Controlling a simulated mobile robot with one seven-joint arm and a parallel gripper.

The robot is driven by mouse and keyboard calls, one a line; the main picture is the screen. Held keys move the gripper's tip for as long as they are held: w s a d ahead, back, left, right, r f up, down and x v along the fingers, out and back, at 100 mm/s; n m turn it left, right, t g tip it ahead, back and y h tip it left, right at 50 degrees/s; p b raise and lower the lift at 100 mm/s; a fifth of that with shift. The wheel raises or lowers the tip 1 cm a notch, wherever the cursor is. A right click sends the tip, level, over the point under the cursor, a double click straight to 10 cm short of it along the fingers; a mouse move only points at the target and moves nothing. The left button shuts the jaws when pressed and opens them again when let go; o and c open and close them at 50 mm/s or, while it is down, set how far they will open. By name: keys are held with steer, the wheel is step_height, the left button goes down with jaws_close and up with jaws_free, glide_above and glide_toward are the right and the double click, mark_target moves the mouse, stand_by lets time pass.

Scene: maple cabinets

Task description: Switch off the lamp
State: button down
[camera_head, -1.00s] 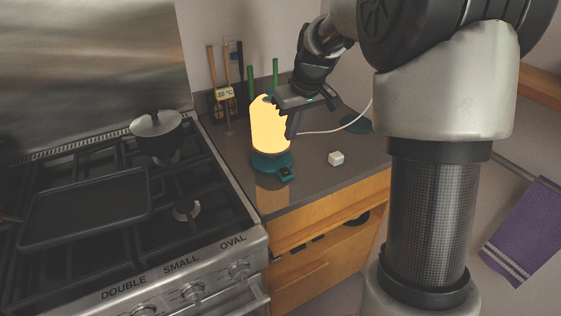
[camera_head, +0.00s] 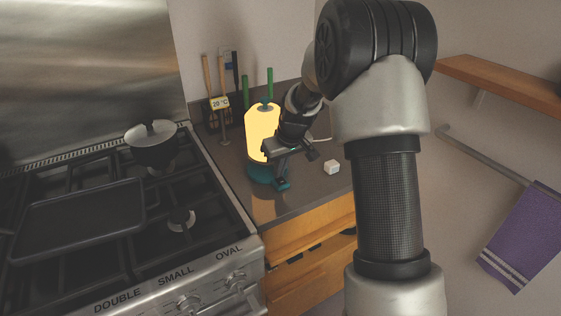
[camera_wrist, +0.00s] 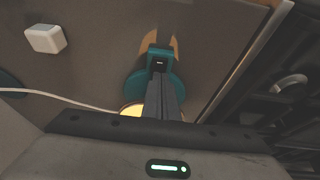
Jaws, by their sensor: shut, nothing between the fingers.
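The lamp (camera_head: 261,124) stands upright on the dark counter beside the stove, its shade glowing yellow. Its round teal base (camera_head: 256,173) has a small block at the front with a dark switch (camera_head: 281,184). In the wrist view the switch (camera_wrist: 160,65) is just beyond the fingertips, with the teal base (camera_wrist: 139,86) around and behind them. My gripper (camera_head: 278,178) is shut and empty, its fingers pointing down at the switch block. In the wrist view the gripper (camera_wrist: 160,78) hides part of the base. I cannot tell whether the fingertips touch the switch.
A white cube (camera_head: 332,167) lies on the counter to the right, and a pale cord runs behind my gripper. Utensils in a holder (camera_head: 216,112) stand behind the lamp.

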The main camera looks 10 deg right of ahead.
steer(key=shift+f, duration=0.15)
steer(key=shift+w+a+p, duration=0.1)
steer(key=shift+p, duration=0.6)
steer(key=shift+f+g, duration=0.25)
steer(key=shift+g, duration=0.05)
steer(key=shift+s+d+b, duration=0.3)
steer(key=shift+s+b, duration=0.15)
steer(key=shift+s, duration=0.3)
steer(key=shift+r, duration=0.1)
